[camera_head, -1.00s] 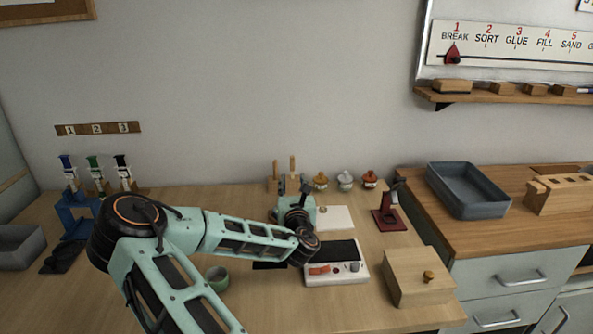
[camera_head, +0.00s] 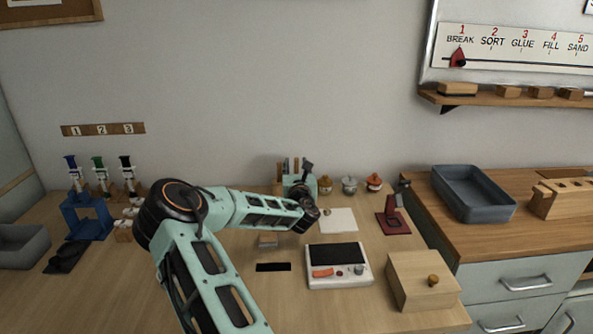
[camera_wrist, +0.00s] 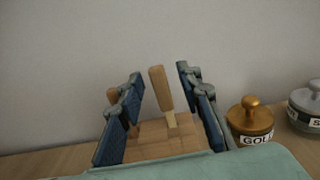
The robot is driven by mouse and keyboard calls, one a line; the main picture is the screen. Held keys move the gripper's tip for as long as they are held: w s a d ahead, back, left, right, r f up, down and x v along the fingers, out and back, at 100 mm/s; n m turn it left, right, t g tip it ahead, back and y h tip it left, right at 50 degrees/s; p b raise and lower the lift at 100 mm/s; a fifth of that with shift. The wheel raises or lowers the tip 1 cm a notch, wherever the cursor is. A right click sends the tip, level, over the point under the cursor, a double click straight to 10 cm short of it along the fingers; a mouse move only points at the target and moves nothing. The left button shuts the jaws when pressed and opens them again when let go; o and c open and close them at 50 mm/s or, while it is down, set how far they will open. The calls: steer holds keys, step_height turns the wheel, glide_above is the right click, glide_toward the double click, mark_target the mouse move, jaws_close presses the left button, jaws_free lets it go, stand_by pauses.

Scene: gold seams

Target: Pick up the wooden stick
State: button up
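A wooden stick (camera_wrist: 160,88) stands upright, slightly tilted, in a wooden block (camera_wrist: 150,148) in the wrist view. Its thicker brown top narrows to a paler lower part. My gripper (camera_wrist: 162,90) is open, with one blue-padded finger on each side of the stick and gaps between. A second wooden piece (camera_wrist: 113,97) stands to the left, partly hidden by the left finger. In the head view my gripper (camera_head: 298,178) is at the block near the wall and hides much of it; thin wooden tops (camera_head: 286,165) show there.
A gold-lidded jar (camera_wrist: 250,120) stands close right of my gripper, with further jars (camera_head: 349,185) beside it. A white pad (camera_head: 338,220), a dark red stand (camera_head: 392,220), a scale-like device (camera_head: 338,268) and a wooden box (camera_head: 424,280) lie nearer. The wall is close behind.

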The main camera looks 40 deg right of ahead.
steer(key=shift+w+d, duration=0.1)
jaws_close()
stand_by(0.3)
